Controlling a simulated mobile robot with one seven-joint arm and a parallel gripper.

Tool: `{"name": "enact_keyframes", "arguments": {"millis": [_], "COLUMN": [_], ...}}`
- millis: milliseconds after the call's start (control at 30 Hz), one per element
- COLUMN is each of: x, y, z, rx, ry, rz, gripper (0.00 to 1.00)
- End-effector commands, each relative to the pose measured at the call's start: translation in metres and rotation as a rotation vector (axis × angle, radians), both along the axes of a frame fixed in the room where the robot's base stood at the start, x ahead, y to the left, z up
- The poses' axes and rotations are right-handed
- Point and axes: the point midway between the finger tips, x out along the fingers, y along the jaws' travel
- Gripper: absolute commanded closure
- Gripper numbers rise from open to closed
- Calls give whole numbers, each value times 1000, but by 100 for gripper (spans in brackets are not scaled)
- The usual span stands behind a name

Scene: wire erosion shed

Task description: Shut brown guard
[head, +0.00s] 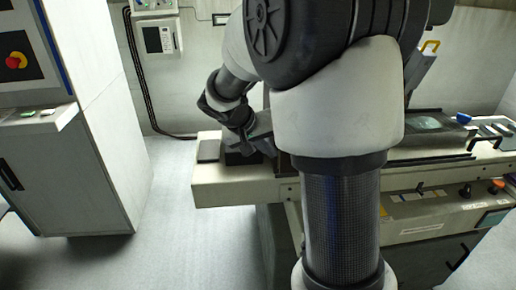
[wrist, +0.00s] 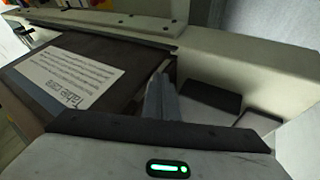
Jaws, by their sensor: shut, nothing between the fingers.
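The brown guard (wrist: 128,68) is a dark brown flat panel with a white printed sheet (wrist: 68,82) headed "Table care" on it. It fills the left and middle of the wrist view. My gripper (wrist: 161,84) is shut and empty, with its fingertips close to the panel's right end. I cannot tell whether they touch it. In the head view my gripper (head: 262,132) is over the left end of the machine table, and my arm hides most of the guard there. How far the guard stands open is not clear.
The pale machine bench (head: 235,190) runs to the right behind my arm. A dark flat pad (head: 209,150) lies on its left end. A grey cabinet (head: 70,165) stands at the left, with clear floor (head: 165,225) between it and the bench.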

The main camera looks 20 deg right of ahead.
Motion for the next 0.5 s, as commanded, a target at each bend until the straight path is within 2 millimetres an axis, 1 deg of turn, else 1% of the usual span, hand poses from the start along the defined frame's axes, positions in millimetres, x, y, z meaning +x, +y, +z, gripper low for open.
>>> {"name": "enact_keyframes", "arguments": {"millis": [100,500], "x": [-1,-2], "y": [-5,-7], "z": [0,0], "rx": [0,0], "ry": [0,0], "rz": [0,0], "gripper": [100,100]}}
